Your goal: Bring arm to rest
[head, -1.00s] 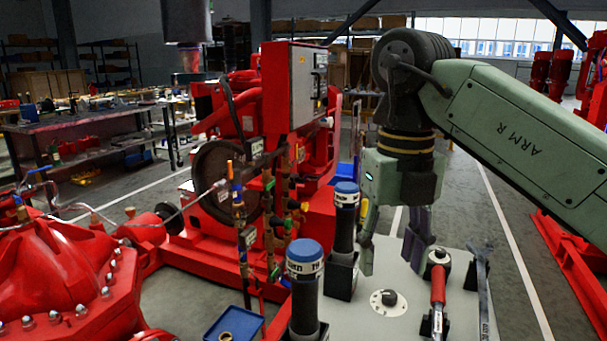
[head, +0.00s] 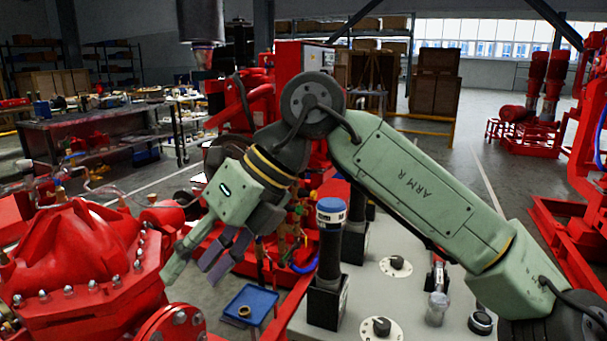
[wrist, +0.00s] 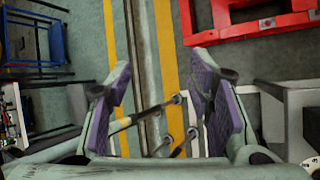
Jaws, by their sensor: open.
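My green arm marked ARM R (head: 415,187) reaches from the lower right to a raised elbow in the head view, then bends down to the left. My gripper (head: 196,268) hangs at its end, pointing down and left. It appears in front of the red pump casing (head: 75,255) and above the blue tray (head: 252,303); I cannot tell its distance from them. In the wrist view my gripper (wrist: 163,100) shows two purple-padded fingers spread apart. Nothing is held between them.
A grey bench top (head: 375,283) carries black holders, a blue-capped cylinder (head: 331,213) and knobs. Red frames (head: 565,235) stand at the right. The wrist view shows yellow-striped floor (wrist: 172,60), a red frame (wrist: 250,22) and a blue frame (wrist: 38,45).

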